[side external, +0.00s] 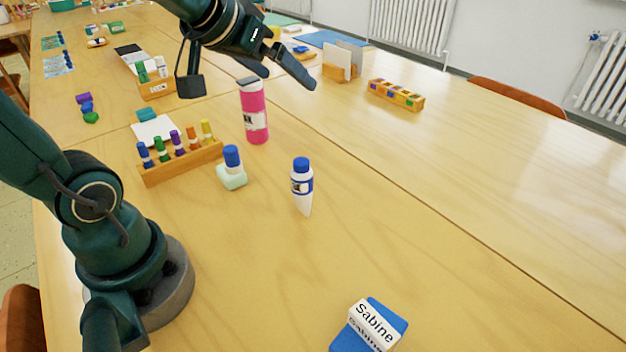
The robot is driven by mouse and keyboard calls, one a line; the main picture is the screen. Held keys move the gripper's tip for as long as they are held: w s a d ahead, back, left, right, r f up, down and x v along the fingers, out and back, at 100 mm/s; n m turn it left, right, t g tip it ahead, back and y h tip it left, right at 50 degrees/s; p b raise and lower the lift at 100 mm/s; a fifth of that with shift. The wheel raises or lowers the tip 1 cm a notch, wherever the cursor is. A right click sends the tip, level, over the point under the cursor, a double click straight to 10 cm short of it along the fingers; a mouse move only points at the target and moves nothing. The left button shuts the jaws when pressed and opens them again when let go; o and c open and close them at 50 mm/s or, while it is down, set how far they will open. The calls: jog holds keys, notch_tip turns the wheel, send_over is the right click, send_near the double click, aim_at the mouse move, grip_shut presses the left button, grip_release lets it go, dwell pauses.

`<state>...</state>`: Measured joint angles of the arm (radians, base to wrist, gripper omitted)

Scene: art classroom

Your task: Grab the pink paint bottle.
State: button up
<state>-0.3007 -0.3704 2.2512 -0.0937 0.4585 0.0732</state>
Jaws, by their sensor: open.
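The pink paint bottle (254,112) stands upright on the wooden table in the side external view, left of the picture's middle. It has a dark cap and a white label. My gripper (282,80) is open, with its dark fingers spread in the picture around and above the bottle's top. I cannot tell from this one view how far the fingers are from the bottle in depth. Nothing shows between the fingers, and the bottle's body is mostly unhidden.
A white glue bottle with a blue cap (301,184) and a blue-capped pale green pot (232,168) stand nearer. A wooden rack of markers (182,160) is at left.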

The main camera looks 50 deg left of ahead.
jog(key=w+a+n+y, duration=0.2)
jog(key=w+a+y, duration=0.15)
jog(key=a, duration=0.45)
jog(key=n+y, duration=0.3)
jog(key=y, duration=0.1)
send_over(247, 88)
jog(key=a, duration=0.1)
jog(key=shift+f+t, duration=0.3)
jog(key=shift+f, duration=0.35)
jog(key=shift+h, duration=0.25)
jog(key=f, duration=0.8)
jog(key=shift+w+d, duration=0.1)
jog(key=shift+d, duration=0.25)
jog(key=shift+w+a+f, duration=0.1)
jog(key=shift+w+f, duration=0.05)
jog(key=shift+f, duration=0.3)
jog(key=shift+x, duration=2.4)
jog(key=shift+r, duration=0.1)
grip_shut()
